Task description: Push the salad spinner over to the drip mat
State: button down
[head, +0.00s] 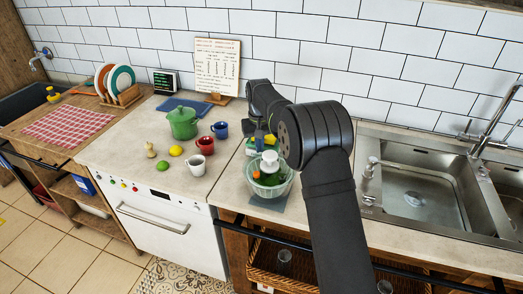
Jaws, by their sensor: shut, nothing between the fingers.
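The salad spinner (256,187), a clear bowl with green and orange contents and a white top part, stands on the counter left of my arm. A grey-blue mat (270,203), which looks like the drip mat, shows at the spinner's front edge. The spinner covers the rest of it, so I cannot tell how fully it sits on the mat. My gripper (261,139) points down behind the spinner, shut and empty. It is small and dark here, and I cannot tell whether it touches the spinner.
A yellow-green item (251,151) lies behind the spinner. A white mug (202,146), red mug (205,145), blue mug (220,130) and green pot (183,123) stand to the left. A sink (420,200) is at the right. The counter's front edge is close to the mat.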

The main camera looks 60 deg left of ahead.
jog(key=shift+s+d+r, duration=0.1)
jog(key=shift+s+d, duration=0.05)
jog(key=shift+d, duration=0.6)
jog(key=shift+s+d, duration=0.15)
jog(key=shift+d, duration=0.55)
jog(key=shift+s+d, duration=0.15)
jog(key=shift+d, duration=0.55)
jog(key=shift+s+d, duration=0.15)
jog(key=shift+d, duration=0.5)
jog(key=shift+a, duration=0.1)
jog(key=a, duration=0.1)
jog(key=w+a, duration=0.1)
jog(key=a, duration=0.1)
jog(key=shift+a, duration=0.3)
notch_tip(320, 180, up, 10)
